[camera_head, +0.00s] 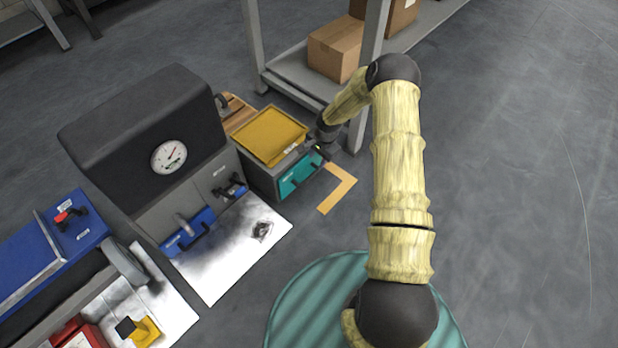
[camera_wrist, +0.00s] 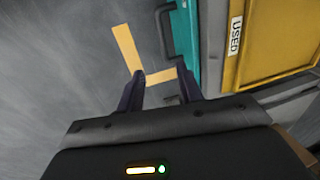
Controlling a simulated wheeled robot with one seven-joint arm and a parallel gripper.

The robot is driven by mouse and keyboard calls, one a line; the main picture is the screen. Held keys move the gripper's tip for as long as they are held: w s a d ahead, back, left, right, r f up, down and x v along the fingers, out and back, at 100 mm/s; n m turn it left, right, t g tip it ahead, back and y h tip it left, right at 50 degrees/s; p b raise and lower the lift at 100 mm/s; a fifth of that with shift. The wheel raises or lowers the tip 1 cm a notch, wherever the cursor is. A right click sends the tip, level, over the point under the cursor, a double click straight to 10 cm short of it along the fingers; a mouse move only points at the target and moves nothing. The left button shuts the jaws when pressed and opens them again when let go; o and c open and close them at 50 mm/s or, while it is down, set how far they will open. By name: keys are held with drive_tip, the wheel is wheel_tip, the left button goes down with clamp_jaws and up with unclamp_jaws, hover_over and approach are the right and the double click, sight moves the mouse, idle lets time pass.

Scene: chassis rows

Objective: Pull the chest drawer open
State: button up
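The grey chest (camera_head: 258,181) stands left of my arm, with a teal drawer front (camera_head: 287,187) that looks close against its body. The drawer has a dark bar handle (camera_head: 308,172). In the wrist view the teal front (camera_wrist: 185,18) and handle (camera_wrist: 163,32) lie ahead of the fingers at the top. My gripper (camera_wrist: 161,76) is open, and only floor and tape show between its fingers. The right finger is close to the near end of the handle; I cannot tell whether they touch. In the head view my gripper (camera_head: 321,150) is small and dark beside the drawer front.
A yellow tray (camera_head: 268,135) labelled USED in the wrist view (camera_wrist: 270,40) lies on the chest. Yellow tape (camera_head: 340,188) marks the floor in front. A shelf leg (camera_head: 368,75) stands behind my wrist. A black-topped gauge cabinet (camera_head: 145,130) is left. Floor at right is clear.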

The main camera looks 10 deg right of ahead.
sight(309, 177)
drive_tip(key=f+b, duration=0.2)
drive_tip(key=f, duration=0.2)
drive_tip(key=w+a+f+b, duration=0.1)
drive_tip(key=f+b, duration=0.1)
drive_tip(key=f, duration=0.3)
drive_tip(key=w+a+f+b, duration=0.1)
drive_tip(key=f+b, duration=0.1)
drive_tip(key=f, duration=0.2)
drive_tip(key=shift+a+f, duration=0.15)
drive_tip(key=shift+f, duration=0.1)
